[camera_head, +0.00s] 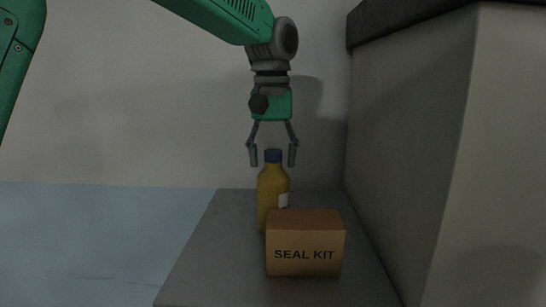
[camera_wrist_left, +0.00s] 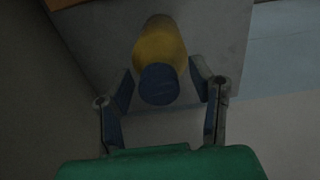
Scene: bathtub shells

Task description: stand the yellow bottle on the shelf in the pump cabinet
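The yellow bottle (camera_head: 271,190) with a blue cap stands upright on a grey surface, partly behind a cardboard box. A white label shows on its right side. My left gripper (camera_head: 273,158) is open, pointing down, with its fingers on either side of the cap. In the left wrist view the bottle (camera_wrist_left: 160,48) and its cap lie between the open fingers, with gaps on both sides. My right gripper is not in view. No shelf can be made out for certain.
A cardboard box (camera_head: 305,250) marked "SEAL KIT" stands on the grey surface (camera_head: 210,260) in front of the bottle. A tall grey block with a dark top (camera_head: 430,150) rises close on the right. The left part of the grey surface is clear.

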